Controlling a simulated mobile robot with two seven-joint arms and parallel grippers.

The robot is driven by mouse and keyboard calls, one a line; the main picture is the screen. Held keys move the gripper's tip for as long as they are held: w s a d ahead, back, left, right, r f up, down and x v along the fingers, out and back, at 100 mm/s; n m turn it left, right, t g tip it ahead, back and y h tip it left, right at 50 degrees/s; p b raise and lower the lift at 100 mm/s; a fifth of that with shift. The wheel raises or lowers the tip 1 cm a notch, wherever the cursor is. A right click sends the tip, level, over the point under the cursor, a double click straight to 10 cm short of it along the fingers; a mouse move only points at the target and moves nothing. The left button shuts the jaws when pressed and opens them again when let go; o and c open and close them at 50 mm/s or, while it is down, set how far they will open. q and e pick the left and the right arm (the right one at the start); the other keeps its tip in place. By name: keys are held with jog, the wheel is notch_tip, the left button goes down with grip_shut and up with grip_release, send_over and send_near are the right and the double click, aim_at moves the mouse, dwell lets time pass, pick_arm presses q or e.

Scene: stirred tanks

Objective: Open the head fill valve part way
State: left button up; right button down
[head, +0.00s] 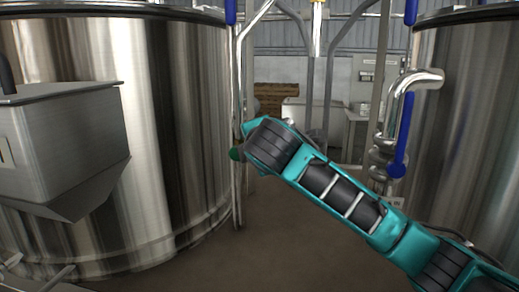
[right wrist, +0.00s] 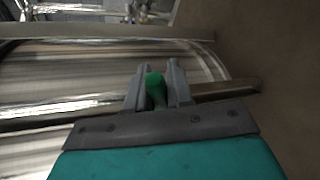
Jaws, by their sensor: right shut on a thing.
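A green valve handle (right wrist: 155,88) with a rounded end stands between the two grey fingers of my right gripper (right wrist: 158,70) in the right wrist view. The gripper is shut on it. In the head view the handle's green end (head: 236,154) shows just left of my teal right wrist, in front of a thin upright pipe (head: 237,200) beside the large left tank (head: 180,110). My wrist hides the fingers and the valve body there. I cannot read the handle's exact angle. My left gripper is not in view.
A second steel tank (head: 470,130) stands at the right, with a bent pipe (head: 418,78) and a blue handle (head: 403,135). A steel hopper box (head: 65,140) juts out at the left. Brown floor (head: 290,240) between the tanks is clear.

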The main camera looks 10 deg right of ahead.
jog(key=shift+r+n, duration=0.25)
jog(key=shift+n, duration=0.05)
jog(key=shift+h, duration=0.3)
jog(key=c, duration=1.1)
grip_release()
jog(key=v, duration=1.2)
jog(key=shift+s+r+b, duration=0.3)
jog(key=shift+a, duration=0.1)
